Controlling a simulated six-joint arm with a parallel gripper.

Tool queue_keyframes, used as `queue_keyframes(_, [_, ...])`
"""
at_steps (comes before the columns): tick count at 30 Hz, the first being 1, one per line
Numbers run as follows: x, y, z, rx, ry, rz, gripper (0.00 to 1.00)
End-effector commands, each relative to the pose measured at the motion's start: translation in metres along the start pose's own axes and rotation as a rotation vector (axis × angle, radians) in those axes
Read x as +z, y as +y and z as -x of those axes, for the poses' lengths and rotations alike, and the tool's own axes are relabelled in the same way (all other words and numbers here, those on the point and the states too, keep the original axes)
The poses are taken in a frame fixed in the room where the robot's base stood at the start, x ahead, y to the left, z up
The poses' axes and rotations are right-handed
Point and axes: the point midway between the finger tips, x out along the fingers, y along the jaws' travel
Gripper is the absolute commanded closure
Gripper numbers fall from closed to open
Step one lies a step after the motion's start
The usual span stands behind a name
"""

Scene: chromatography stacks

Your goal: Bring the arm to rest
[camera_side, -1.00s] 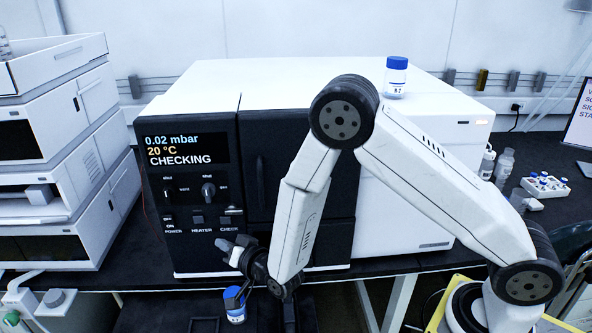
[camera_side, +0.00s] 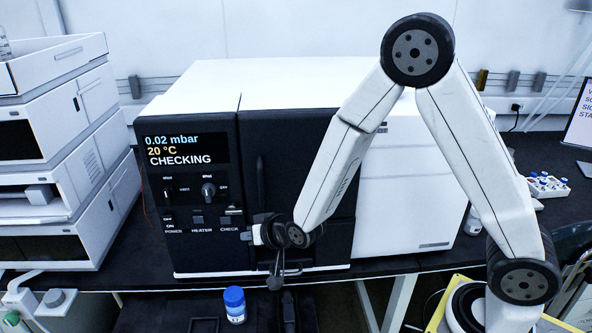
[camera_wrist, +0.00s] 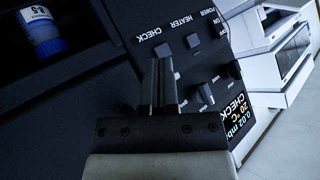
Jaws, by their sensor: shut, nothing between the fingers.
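My gripper (camera_side: 276,280) hangs in front of the lower front of the white and black instrument (camera_side: 300,100), fingers shut and empty. In the wrist view my gripper (camera_wrist: 158,68) shows its two dark fingers together in front of the black panel. A blue-capped vial (camera_side: 235,306) stands below and left of the gripper, apart from it. The vial also shows at upper left of the wrist view (camera_wrist: 45,32).
The instrument's display (camera_side: 186,150) reads 0.02 mbar, 20 °C, CHECKING. White stacked modules (camera_side: 60,150) stand at left. A rack of small blue-capped vials (camera_side: 547,185) sits on the dark bench at right. My arm hides part of the instrument's top.

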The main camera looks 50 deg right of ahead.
Motion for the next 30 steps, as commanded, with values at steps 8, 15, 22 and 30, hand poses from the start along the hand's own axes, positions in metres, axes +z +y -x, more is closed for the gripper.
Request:
queue_keyframes(8, [0.004, 0.030, 0.047, 0.079, -0.230, 0.130, 1.00])
queue_keyframes(15, [0.015, 0.059, 0.097, 0.137, -0.439, 0.245, 1.00])
queue_keyframes(22, [0.029, 0.085, 0.146, 0.180, -0.621, 0.338, 1.00])
queue_keyframes(30, [0.037, 0.098, 0.173, 0.200, -0.722, 0.383, 1.00])
